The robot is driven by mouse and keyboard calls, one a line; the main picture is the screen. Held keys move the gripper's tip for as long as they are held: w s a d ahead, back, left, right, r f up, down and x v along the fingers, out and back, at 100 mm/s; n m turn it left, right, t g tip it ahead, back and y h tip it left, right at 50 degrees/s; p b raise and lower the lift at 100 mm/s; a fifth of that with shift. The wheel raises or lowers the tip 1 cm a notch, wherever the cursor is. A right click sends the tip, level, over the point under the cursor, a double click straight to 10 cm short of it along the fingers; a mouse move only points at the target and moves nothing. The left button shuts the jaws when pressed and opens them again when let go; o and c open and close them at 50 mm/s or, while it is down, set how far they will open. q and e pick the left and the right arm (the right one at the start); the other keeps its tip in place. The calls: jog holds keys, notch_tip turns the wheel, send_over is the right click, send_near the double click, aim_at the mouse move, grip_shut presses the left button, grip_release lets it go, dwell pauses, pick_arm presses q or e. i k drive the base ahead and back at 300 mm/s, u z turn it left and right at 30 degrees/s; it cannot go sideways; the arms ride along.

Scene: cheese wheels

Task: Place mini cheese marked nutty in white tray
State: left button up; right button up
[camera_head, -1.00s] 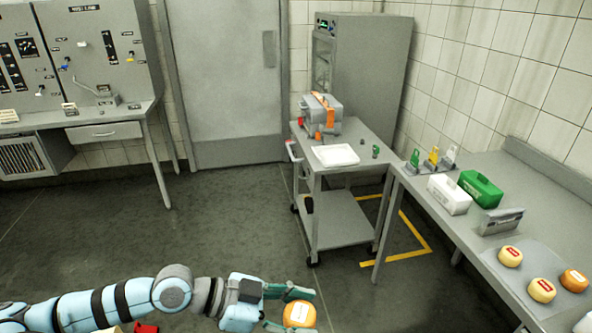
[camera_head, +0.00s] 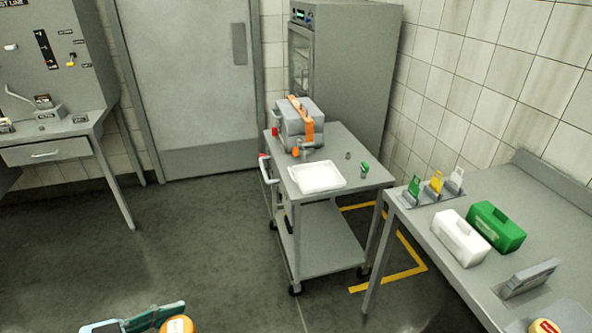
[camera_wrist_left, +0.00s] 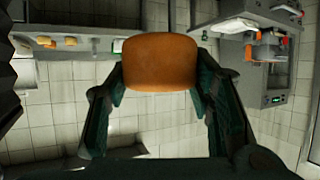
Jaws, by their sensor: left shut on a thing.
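An orange mini cheese (camera_head: 178,324) with a white label shows at the bottom edge of the head view, partly cut off. My left gripper (camera_wrist_left: 158,85) is shut on it; in the left wrist view the cheese (camera_wrist_left: 160,62) sits between the two green fingers. The label's wording cannot be read. The white tray (camera_head: 317,177) lies empty on the top of the grey cart, ahead and to the right of the gripper. It also shows in the left wrist view (camera_wrist_left: 230,26). My right gripper is not in view.
The cart (camera_head: 340,187) also carries a grey and orange machine (camera_head: 300,122) behind the tray. The right-hand table (camera_head: 425,225) holds a white box (camera_head: 459,238), a green box (camera_head: 496,227) and another cheese (camera_head: 544,326). Open floor lies before the cart.

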aim_at(327, 181)
jog(key=z, duration=0.15)
jog(key=i, duration=0.95)
jog(key=z, duration=0.9)
jog(key=i, duration=0.55)
jog(key=z, duration=0.4)
